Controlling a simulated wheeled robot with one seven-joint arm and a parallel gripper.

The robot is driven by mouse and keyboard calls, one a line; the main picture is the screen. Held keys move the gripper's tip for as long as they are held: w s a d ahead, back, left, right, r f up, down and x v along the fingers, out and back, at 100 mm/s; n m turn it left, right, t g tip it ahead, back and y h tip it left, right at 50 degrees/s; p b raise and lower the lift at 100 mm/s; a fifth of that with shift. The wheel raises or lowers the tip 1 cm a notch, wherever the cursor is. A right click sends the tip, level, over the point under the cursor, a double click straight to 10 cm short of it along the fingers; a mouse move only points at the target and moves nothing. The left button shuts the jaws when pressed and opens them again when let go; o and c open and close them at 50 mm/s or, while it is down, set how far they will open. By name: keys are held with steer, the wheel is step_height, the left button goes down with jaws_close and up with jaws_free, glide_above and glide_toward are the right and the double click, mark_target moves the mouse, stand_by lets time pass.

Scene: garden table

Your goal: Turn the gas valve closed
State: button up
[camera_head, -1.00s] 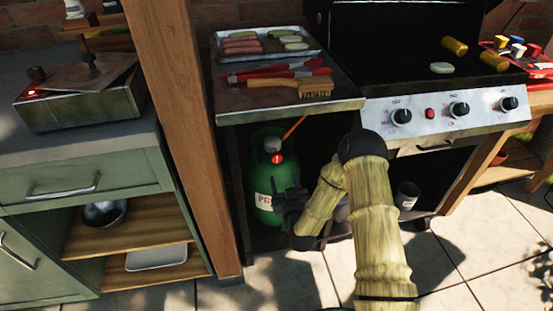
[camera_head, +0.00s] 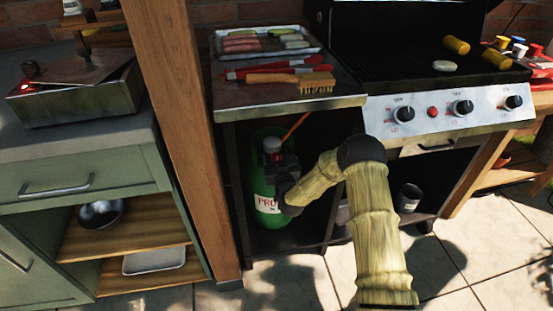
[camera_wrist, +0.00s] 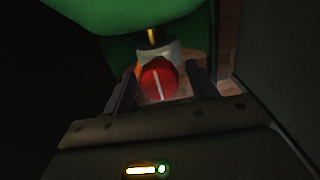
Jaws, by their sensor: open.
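The green gas bottle (camera_head: 268,212) stands upright in the open bay under the grill's side shelf. Its round red valve knob, with a white line across it, shows in the wrist view (camera_wrist: 158,80). My gripper (camera_wrist: 160,92) is open, with one finger on each side of the knob. I cannot tell whether the fingers touch it. In the head view my gripper (camera_head: 275,160) is up against the top of the bottle and hides most of the knob. A grey regulator body (camera_head: 271,145) and an orange hose (camera_head: 297,126) show above.
A wooden post (camera_head: 175,120) stands at the left. A dark cup (camera_head: 409,197) stands right of my arm.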

steer(key=shift+c, duration=0.2)
steer(key=c, duration=0.9)
